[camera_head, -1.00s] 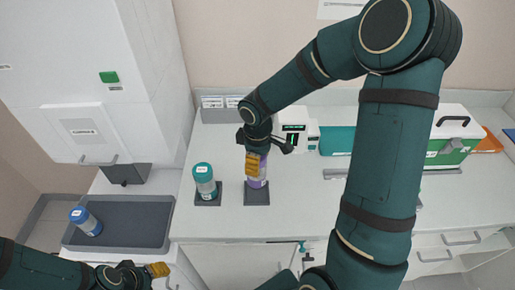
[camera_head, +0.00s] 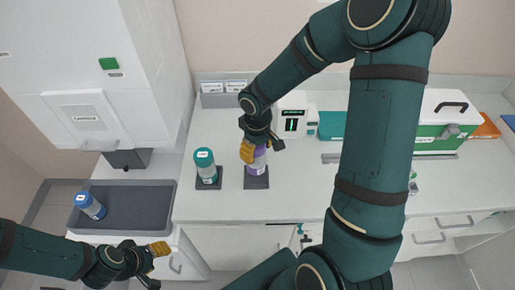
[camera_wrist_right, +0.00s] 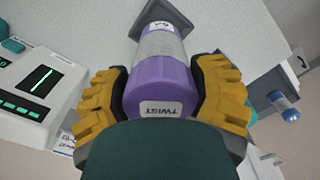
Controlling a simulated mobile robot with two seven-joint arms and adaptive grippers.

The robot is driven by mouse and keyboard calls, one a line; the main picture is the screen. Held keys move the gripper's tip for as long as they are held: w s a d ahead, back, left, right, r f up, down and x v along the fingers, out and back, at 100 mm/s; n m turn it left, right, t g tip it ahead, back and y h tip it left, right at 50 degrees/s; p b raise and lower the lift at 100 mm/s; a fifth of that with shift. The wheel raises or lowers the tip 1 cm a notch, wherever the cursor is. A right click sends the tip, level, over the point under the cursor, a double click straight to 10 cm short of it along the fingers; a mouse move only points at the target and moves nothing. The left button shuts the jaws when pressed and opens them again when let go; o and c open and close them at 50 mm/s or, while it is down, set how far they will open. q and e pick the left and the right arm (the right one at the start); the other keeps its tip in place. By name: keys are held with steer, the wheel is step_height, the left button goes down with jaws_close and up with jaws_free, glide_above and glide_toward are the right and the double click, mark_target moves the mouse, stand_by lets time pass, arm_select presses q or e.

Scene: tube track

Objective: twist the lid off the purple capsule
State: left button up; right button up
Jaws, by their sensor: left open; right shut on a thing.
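The purple capsule (camera_head: 260,162) stands upright in a dark square stand (camera_head: 257,182) on the counter. In the right wrist view its purple lid (camera_wrist_right: 158,88), labelled TWIST, lies between the yellow fingers of my right gripper (camera_wrist_right: 162,92). A pale clear band and a purple lower part show beyond the lid. My right gripper (camera_head: 253,150) is shut on the lid from above and hides part of it in the head view. I see no gap between lid and body. My left gripper (camera_head: 153,264) is open and empty at the lower left, away from the capsule.
A teal-lidded capsule (camera_head: 207,164) stands in its own stand just left. Behind are a white device with a lit screen (camera_head: 293,122) and a green-white case (camera_head: 440,125). The front counter is clear.

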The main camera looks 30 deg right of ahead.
steer(key=m, duration=0.2)
steer(key=shift+m, duration=0.3)
steer(key=shift+f+m+b, duration=0.1)
steer(key=shift+m+b, duration=0.3)
steer(key=shift+m, duration=0.4)
steer(key=m, duration=0.2)
steer(key=shift+a+m+b, duration=0.15)
steer(key=shift+m+b, duration=0.15)
steer(key=shift+b, duration=0.1)
steer(key=m+b, duration=0.1)
steer(key=m, duration=0.5)
steer(key=shift+w+a+m, duration=0.1)
steer(key=shift+m, duration=0.2)
steer(key=shift+f+b, duration=1)
steer(key=shift+b, duration=0.35)
steer(key=shift+f+b, duration=0.1)
steer(key=shift+b, duration=0.2)
steer(key=shift+f+b, duration=0.9)
steer(key=shift+b, duration=0.15)
steer(key=shift+f+b, duration=0.3)
